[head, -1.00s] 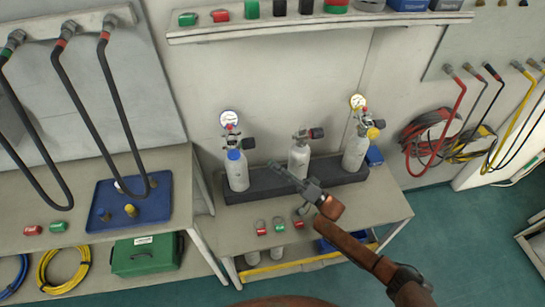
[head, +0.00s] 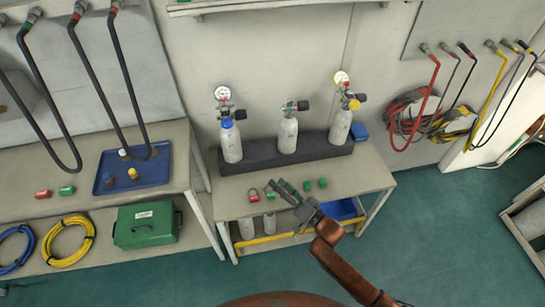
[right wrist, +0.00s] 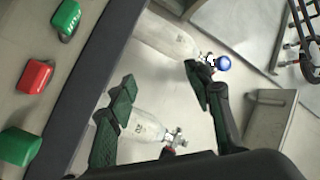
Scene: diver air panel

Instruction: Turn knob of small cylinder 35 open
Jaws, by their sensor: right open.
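Three pale small cylinders stand upright in a dark rack (head: 262,159) on the right bench. The left cylinder (head: 231,146) has a blue knob and a gauge, the middle one (head: 287,136) a black knob, and the right one (head: 340,124) a yellow knob and a gauge. Their number labels are too small to read, so I cannot tell which is 35. My right gripper (head: 279,187) is open and empty in front of the rack, apart from the cylinders. The right wrist view shows its spread fingers (right wrist: 158,95), the blue-knobbed cylinder (right wrist: 165,35) and another cylinder (right wrist: 143,124). My left gripper is not in view.
Red and green tags (head: 322,183) lie on the bench before the rack. A blue tray (head: 157,173), hanging black hoses (head: 47,110) and a green case (head: 146,224) are at the left. A wall shelf (head: 270,5) runs above. Coiled hoses (head: 405,115) hang at the right.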

